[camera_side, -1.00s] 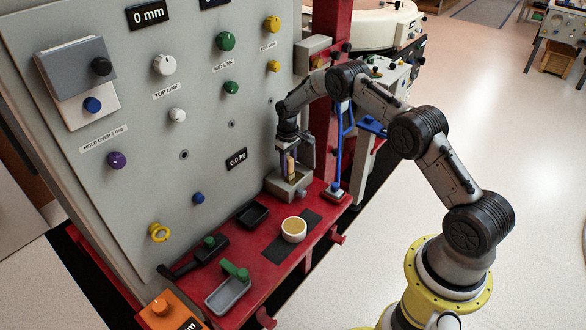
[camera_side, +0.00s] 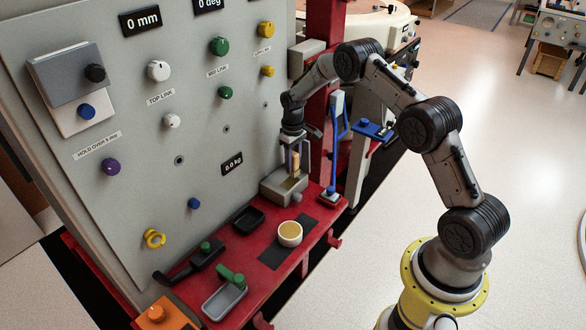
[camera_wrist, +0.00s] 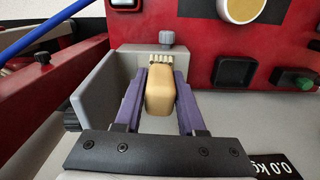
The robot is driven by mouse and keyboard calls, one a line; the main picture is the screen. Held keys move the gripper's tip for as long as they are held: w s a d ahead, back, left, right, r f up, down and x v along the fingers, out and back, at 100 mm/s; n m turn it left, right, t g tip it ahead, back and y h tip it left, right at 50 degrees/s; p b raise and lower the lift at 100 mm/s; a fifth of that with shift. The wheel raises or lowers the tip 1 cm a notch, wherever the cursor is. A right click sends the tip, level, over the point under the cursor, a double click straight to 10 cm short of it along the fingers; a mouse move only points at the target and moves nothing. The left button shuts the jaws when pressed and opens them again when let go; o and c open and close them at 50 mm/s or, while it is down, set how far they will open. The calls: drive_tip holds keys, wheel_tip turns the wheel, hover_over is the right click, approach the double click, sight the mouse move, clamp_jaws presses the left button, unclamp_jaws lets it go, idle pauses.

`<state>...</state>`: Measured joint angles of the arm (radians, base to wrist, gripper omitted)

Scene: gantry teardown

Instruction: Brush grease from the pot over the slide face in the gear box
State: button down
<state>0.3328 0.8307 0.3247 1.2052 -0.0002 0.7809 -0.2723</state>
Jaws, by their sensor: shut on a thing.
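My gripper (camera_side: 294,158) points down over the grey gear box (camera_side: 272,194) at the back of the red shelf. In the wrist view its purple fingers (camera_wrist: 160,96) are shut on the sides of a tan-handled brush (camera_wrist: 159,92). The pale bristles (camera_wrist: 161,60) point towards the inside of the gear box (camera_wrist: 115,75). I cannot tell whether they touch the slide face, which is not clearly visible. The white pot (camera_side: 290,238) holds yellow-brown grease and stands upright on a dark mat in front of the box. The pot's grease (camera_wrist: 240,8) is cut off at the wrist view's top edge.
A black tray (camera_side: 249,218), a black-handled tool (camera_side: 190,262) and a grey tray (camera_side: 222,300) with a green-handled item lie left of the pot. A blue-based stand (camera_side: 331,193) is right of the box. The grey panel (camera_side: 150,200) rises close behind.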

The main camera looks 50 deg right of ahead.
drive_tip(key=shift+r, duration=1.2)
drive_tip(key=shift+d, duration=0.1)
